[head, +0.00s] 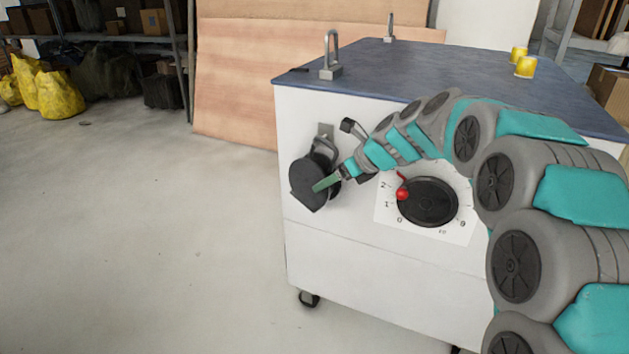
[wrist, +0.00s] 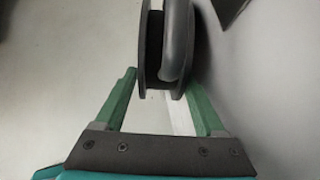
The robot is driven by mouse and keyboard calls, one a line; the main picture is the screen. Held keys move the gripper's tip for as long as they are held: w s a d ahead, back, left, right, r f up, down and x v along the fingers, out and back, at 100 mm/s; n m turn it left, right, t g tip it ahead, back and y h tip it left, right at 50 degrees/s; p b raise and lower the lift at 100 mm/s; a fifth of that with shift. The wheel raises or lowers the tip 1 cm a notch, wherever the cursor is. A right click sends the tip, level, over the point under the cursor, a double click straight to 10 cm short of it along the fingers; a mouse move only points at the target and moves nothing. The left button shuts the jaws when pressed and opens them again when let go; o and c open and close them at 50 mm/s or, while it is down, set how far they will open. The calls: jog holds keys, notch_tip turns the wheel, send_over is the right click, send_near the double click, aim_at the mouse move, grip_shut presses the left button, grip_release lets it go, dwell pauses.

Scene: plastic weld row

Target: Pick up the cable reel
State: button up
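The cable reel (head: 304,187) is a dark round disc hanging upright at the left of the white cabinet's front face, below a small grey bracket (head: 326,130). In the wrist view the reel (wrist: 150,45) shows edge-on, with two dark flanges and a thick grey loop. My gripper (head: 324,182) is at the reel, coming from the right in the head view. In the wrist view its green fingers (wrist: 162,78) are spread, one on each side of the reel's lower edge. The left tip is very close to a flange; contact is unclear.
The white cabinet (head: 380,275) with a blue top (head: 450,70) stands on casters. A dial (head: 428,202) with a red knob (head: 403,192) is right of the reel. Yellow cups (head: 525,67) stand on top. The floor (head: 150,230) to the left is clear.

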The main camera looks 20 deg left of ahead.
jog(key=x, duration=0.5)
jog(key=shift+f, duration=0.15)
grip_shut()
dwell(0.4)
